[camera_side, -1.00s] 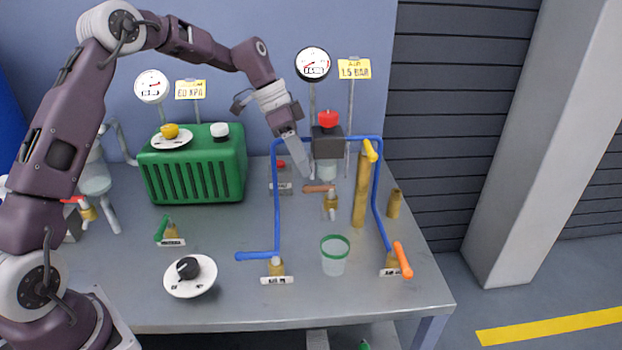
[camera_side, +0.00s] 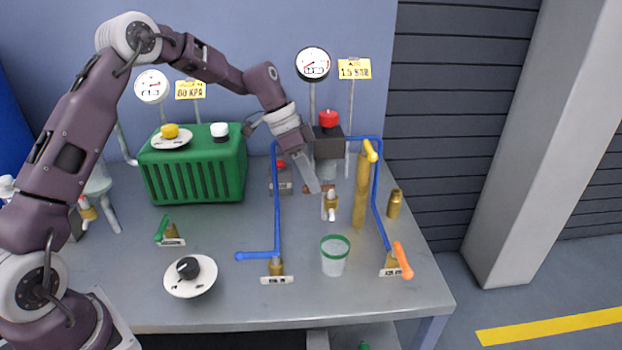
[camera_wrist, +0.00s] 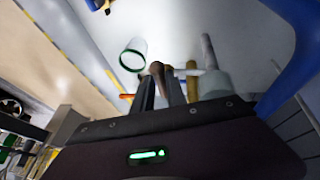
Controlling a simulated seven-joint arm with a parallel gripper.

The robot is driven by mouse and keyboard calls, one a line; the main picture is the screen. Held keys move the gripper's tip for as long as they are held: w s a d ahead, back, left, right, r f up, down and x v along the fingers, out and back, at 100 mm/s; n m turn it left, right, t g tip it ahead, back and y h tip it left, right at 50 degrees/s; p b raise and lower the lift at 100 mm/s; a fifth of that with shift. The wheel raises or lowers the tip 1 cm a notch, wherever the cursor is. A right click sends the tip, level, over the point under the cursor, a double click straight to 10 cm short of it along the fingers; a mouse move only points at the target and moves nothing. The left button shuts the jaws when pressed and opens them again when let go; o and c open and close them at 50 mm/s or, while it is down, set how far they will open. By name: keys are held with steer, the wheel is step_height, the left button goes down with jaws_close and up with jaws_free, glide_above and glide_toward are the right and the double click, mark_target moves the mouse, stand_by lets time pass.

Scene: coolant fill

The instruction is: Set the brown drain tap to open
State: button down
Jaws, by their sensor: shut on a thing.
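The brown drain tap has a brown lever (camera_side: 327,187) over a small brass and white body (camera_side: 331,206), in the middle right of the bench in the side view. My gripper (camera_side: 316,190) points down at the lever, and its fingers hide part of it. In the wrist view the rounded brown lever end (camera_wrist: 157,69) shows at the tips of my gripper (camera_wrist: 161,82), between the two fingers. My gripper is shut on the lever. The tap's label and marks cannot be made out.
A blue pipe frame (camera_side: 277,200) stands left of the tap, and a brass column with a yellow lever (camera_side: 361,195) stands close on its right. A green-rimmed cup (camera_side: 334,258) stands in front, near an orange lever (camera_side: 402,260). A dark block with a red knob (camera_side: 328,119) is behind.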

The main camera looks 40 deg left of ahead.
mark_target(333, 191)
steer(key=shift+n, duration=0.3)
steer(key=d+n+t+y, duration=0.1)
steer(key=n, duration=0.3)
steer(key=s+d+n+t+y, duration=0.1)
steer(key=d+n, duration=0.1)
steer(key=n, duration=0.2)
steer(key=d+n+t+y, duration=0.1)
steer(key=d+n+y, duration=0.1)
steer(key=n, duration=0.2)
steer(key=shift+s, duration=0.25)
steer(key=shift+w+d+n+y, duration=0.15)
steer(key=shift+d+n+y, duration=0.15)
steer(key=shift+n, duration=0.6)
steer(key=shift+w+d+n+y, duration=0.15)
steer(key=shift+n+y, duration=0.3)
steer(key=shift+n, duration=0.45)
steer(key=shift+w+d+n+y, duration=0.15)
steer(key=shift+d+n+y, duration=0.15)
steer(key=shift+n, duration=0.6)
steer(key=c, duration=1.3)
jaws_free()
steer(key=shift+c, duration=0.2)
